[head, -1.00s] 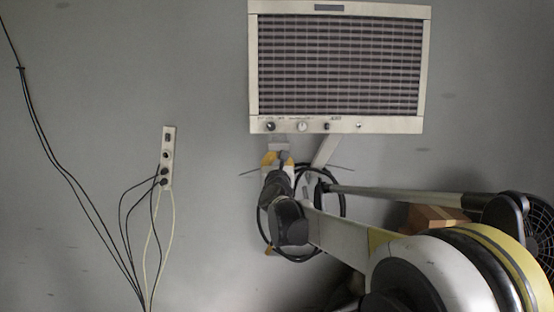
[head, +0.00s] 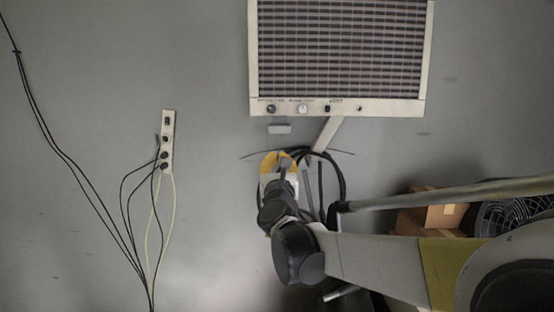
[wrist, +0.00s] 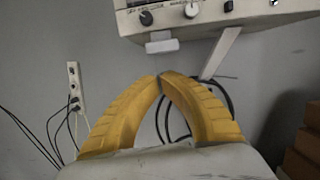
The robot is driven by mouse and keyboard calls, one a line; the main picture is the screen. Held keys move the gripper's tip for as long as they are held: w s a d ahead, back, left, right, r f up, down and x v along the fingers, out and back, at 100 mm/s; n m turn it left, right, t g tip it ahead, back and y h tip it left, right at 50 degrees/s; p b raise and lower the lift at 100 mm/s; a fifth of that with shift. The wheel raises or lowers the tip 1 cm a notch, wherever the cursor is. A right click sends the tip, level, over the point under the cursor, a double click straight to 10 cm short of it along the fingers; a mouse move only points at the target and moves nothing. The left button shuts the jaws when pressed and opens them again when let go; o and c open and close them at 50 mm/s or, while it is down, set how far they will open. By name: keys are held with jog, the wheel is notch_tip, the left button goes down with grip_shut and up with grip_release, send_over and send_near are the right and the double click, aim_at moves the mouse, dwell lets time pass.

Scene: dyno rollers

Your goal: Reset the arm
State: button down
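My gripper (head: 279,158) is at the end of my arm, in front of the grey wall and just below the wall unit in the head view. In the wrist view its two yellow fingers (wrist: 160,77) meet at their tips with nothing visible between them. My arm stretches from the lower right of the head view toward the wall, its wrist joints dark grey. The gripper is small and partly hidden by my own wrist in the head view.
A vented wall unit (head: 340,50) with knobs hangs above the gripper. A looped black cable (head: 343,185) is behind it. An outlet strip (head: 167,140) with plugged cables is at left. Cardboard boxes (head: 445,216) and a black fan (head: 515,213) are at right.

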jog(key=s+d+f+n+g+b, duration=0.4)
jog(key=s+f+n+b, duration=0.6)
jog(key=f, duration=0.9)
jog(key=s+d+f+n+g+b, duration=0.5)
jog(key=s+d+f+n+b, duration=0.3)
jog(key=s+f+n, duration=0.5)
jog(key=s+d+f+n+g+b, duration=0.4)
jog(key=s+f+n+b, duration=0.8)
jog(key=f, duration=1.4)
jog(key=s+d, duration=0.2)
jog(key=s, duration=0.3)
jog(key=shift+s+d+g+b, duration=0.15)
jog(key=shift+s+g+b, duration=0.15)
jog(key=shift+s+g, duration=0.1)
jog(key=shift+f, duration=0.1)
